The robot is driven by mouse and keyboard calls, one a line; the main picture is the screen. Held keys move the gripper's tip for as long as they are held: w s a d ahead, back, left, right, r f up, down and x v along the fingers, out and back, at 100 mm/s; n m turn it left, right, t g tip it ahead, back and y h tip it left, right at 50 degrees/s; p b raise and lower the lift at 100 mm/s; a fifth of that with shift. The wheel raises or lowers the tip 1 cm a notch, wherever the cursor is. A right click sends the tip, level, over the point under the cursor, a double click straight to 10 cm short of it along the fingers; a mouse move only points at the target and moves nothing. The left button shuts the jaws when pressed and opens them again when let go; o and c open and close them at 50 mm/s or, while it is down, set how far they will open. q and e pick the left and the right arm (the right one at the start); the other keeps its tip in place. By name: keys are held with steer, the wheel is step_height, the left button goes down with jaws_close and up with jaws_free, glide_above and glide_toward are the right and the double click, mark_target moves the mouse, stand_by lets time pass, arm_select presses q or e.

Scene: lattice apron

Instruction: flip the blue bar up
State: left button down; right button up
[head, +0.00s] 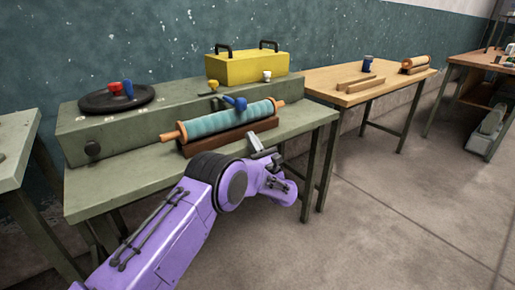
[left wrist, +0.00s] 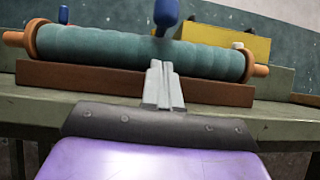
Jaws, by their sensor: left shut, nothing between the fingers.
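A short blue bar (head: 236,103) sticks out from the front top edge of the green raised box, just behind the teal roller (head: 225,120). In the left wrist view the blue bar (left wrist: 166,14) shows at the top, a thick rounded end narrowing downward to behind the roller; its upper part is cut off. My left gripper (head: 255,138) is in front of the roller and its brown cradle, apart from the bar. In the left wrist view its fingertips (left wrist: 160,66) are together and empty, below the bar. My right gripper is not in view.
The roller lies on a brown cradle (left wrist: 60,76) between gripper and bar. A yellow lever (head: 213,86) and white lever (head: 267,75) stand near the bar. A yellow case (head: 245,68) and a black disc (head: 95,102) with red and blue knobs sit on the box (head: 130,140).

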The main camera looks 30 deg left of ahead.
arm_select(q)
steer(key=x, duration=0.4)
step_height(320, 180, up, 3)
steer(key=shift+w+a+f, duration=0.1)
steer(key=shift+f, duration=0.05)
steer(key=shift+r+p, duration=0.3)
steer(key=shift+r, duration=0.15)
steer(key=shift+r, duration=0.15)
